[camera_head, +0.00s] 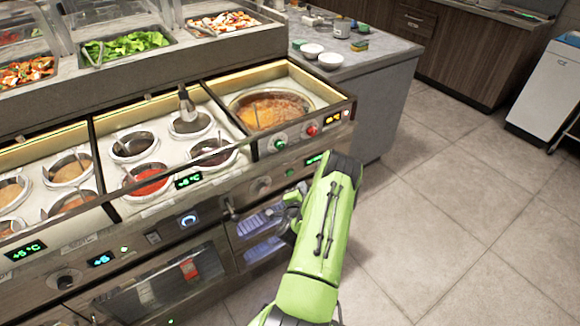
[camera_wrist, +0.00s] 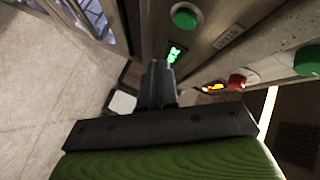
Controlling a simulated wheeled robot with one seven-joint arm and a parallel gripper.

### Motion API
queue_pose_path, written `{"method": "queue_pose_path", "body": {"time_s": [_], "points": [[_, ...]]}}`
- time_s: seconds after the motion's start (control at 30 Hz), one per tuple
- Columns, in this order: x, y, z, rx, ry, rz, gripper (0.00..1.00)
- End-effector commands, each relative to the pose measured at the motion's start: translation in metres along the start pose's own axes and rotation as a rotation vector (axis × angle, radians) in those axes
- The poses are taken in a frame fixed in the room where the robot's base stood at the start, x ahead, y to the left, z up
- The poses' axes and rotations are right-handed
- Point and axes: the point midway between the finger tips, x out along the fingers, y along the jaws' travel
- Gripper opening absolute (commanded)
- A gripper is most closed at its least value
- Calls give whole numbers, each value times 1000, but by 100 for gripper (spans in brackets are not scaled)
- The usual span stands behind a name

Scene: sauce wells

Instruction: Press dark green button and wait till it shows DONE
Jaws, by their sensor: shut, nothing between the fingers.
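Two green buttons show. One green button (camera_head: 290,172) is on the cabinet's lower front strip; it shows in the wrist view (camera_wrist: 184,17) beyond my fingertips. Another green button (camera_head: 279,143) is on the upper panel under the soup well, and at the right edge of the wrist view (camera_wrist: 308,60). I cannot tell which is the darker green. A small green display (camera_head: 314,159) is lit by the lower button; it also shows in the wrist view (camera_wrist: 175,53), its text unreadable. My gripper (camera_wrist: 157,65) is shut and empty, its tips apart from both buttons.
A red button (camera_head: 311,131) and an orange display (camera_head: 333,118) sit on the upper panel. The soup well (camera_head: 268,108) is above, with sauce wells to its left. A grey counter (camera_head: 385,85) with bowls stands behind. The tiled floor (camera_head: 465,220) at right is clear.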

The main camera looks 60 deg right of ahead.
Motion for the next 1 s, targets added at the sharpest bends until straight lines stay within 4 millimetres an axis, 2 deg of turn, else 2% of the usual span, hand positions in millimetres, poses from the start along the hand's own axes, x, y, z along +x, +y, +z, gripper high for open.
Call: {"method": "queue_pose_path", "body": {"time_s": [0.1,0.33,1.0], "points": [[10,-12,3,6,6,3,0],[25,-20,16,1,5,2,0],[27,-20,18,1,5,2,0]]}}
